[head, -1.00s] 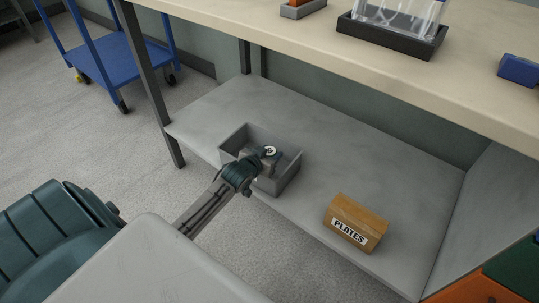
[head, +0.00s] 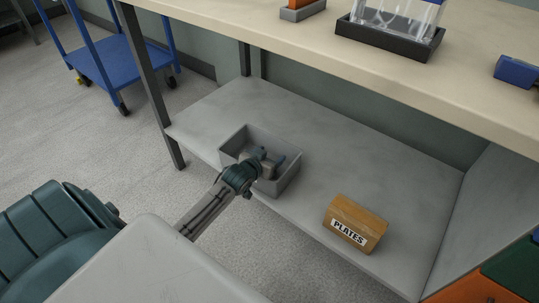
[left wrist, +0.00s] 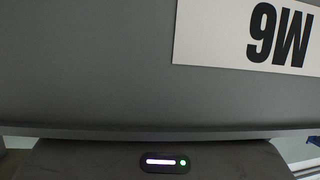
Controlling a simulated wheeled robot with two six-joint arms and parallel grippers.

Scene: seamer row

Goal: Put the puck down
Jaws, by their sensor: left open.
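My left gripper (head: 273,164) reaches down inside a grey open-topped bin (head: 239,138) on the lower shelf. It is open. I cannot make out the puck in either view; the bin walls and my own wrist hide much of the bin floor. In the left wrist view a plain grey surface (left wrist: 90,70), probably the bin wall, fills most of the picture. It carries a white label (left wrist: 215,35) reading M6 upside down. My fingertips do not show in that view. My right gripper is out of view.
A brown PLATES box (head: 356,222) stands right of the bin on the grey shelf (head: 330,150), with bare shelf between. The pale bench top (head: 300,45) hangs above, with a dark tray (head: 385,38) on it. A table leg (head: 150,90) stands left. A blue trolley (head: 120,65) is behind.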

